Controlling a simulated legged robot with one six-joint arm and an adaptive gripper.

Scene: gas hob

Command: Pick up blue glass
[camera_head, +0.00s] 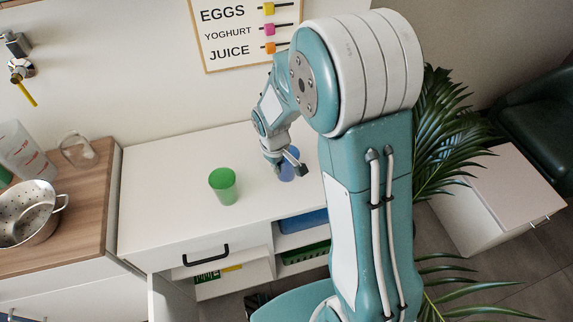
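The blue glass (287,174) stands on the white counter top, to the right of a green glass (223,186). My gripper (290,163) is at the blue glass, with a dark finger in front of its upper part. The gripper hides much of the glass. I cannot tell whether the fingers touch it or how far apart they are.
The white counter (165,190) is clear left of the green glass. A wooden worktop (85,215) at the left holds a metal colander (28,212) and a clear glass jar (78,150). A plant (445,130) and a low white cabinet (500,195) stand at the right.

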